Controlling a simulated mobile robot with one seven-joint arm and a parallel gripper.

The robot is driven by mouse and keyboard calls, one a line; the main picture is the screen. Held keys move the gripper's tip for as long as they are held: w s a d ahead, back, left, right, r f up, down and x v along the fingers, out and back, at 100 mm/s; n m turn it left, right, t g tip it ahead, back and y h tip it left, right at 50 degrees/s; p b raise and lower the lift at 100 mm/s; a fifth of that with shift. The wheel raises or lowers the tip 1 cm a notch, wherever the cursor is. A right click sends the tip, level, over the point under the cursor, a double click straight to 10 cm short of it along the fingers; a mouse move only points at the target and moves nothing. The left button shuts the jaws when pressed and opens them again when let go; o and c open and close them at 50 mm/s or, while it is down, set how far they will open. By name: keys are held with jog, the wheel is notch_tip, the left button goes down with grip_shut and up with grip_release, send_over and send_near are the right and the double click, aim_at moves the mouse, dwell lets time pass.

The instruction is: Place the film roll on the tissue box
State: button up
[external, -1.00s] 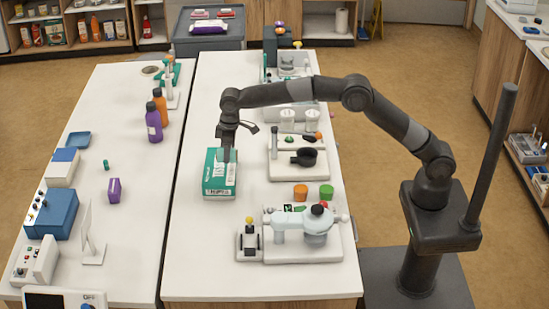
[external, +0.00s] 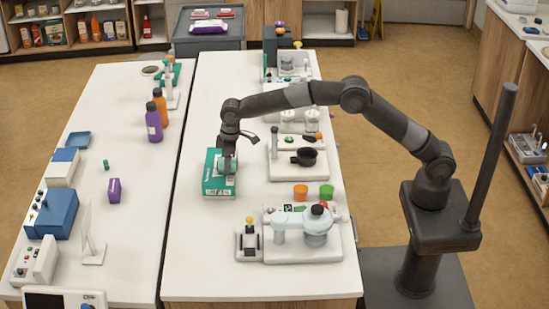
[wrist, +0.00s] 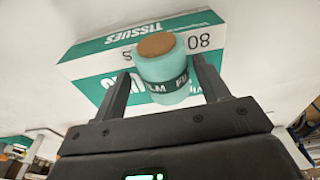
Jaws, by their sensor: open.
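The film roll (wrist: 162,72) is a teal cylinder with a dark lettered band and a brown end. In the wrist view it is between the two fingers of my gripper (wrist: 160,72), which is open, with a small gap at the left finger. The tissue box (wrist: 100,70) is green and white and lies behind the roll. In the external view my gripper (external: 228,163) is over the right part of the tissue box (external: 212,187), and the roll is largely hidden by it. Whether the roll's base touches the box cannot be seen.
A pale device (external: 316,228) stands at the front. The white table is clear left of and in front of the box.

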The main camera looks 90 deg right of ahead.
jog(key=shift+r, duration=0.1)
notch_tip(320, 180, up, 12)
jog(key=s, duration=0.1)
jog(key=s+a+r+t, duration=0.1)
jog(key=s+r, duration=0.3)
jog(key=s, duration=0.4)
jog(key=s+a+r, duration=0.1)
jog(key=s+r, duration=0.3)
jog(key=s, duration=0.3)
jog(key=s+a+r+t, duration=0.15)
jog(key=s+r, duration=0.25)
jog(key=s, duration=0.4)
jog(key=s+f, duration=0.3)
jog(key=s, duration=0.6)
jog(key=s+a+f+t, duration=0.1)
jog(key=s+f, duration=0.2)
jog(key=s, duration=0.6)
jog(key=s+a+f, duration=0.1)
jog(key=s+f, duration=0.2)
jog(key=s, duration=0.5)
jog(key=shift+s+a+f+t, duration=0.25)
jog(key=shift+s+f+t, duration=0.1)
jog(key=shift+s+f, duration=0.05)
